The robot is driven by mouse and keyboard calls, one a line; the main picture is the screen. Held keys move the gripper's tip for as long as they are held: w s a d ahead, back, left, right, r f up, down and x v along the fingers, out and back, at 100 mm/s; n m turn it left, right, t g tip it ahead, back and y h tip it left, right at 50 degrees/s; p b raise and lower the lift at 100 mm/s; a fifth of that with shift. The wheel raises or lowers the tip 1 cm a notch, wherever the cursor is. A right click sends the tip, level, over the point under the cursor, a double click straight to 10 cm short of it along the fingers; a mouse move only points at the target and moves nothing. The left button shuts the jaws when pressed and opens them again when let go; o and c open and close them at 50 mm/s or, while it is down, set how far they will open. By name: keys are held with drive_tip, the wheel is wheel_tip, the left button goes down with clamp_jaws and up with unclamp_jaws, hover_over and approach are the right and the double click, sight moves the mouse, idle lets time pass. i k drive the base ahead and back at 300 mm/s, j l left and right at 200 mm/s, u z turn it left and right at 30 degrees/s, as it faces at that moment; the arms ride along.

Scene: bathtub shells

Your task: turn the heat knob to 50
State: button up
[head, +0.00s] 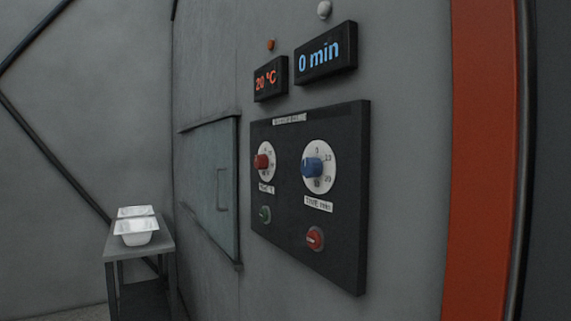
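The heat knob (262,162) is red, on a white dial with small marks, at the upper left of a black control panel (285,215) on a grey wall. Its label below is too small to read fully. The orange display (267,80) above it reads 20 °C. The exact pointing direction of the red knob is hard to tell. A blue time knob (312,166) sits on a larger white dial to its right. The blue display (320,55) reads 0 min. My gripper is not in view.
A green button (265,214) and a red button (315,238) sit below the knobs. A closed-looking hatch (205,185) is left of the panel. White tub shells (136,232) stand on a grey table (120,251) at far left. An orange-red post (482,160) stands right.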

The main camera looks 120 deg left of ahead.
sight(262, 162)
drive_tip(key=u, duration=3.75)
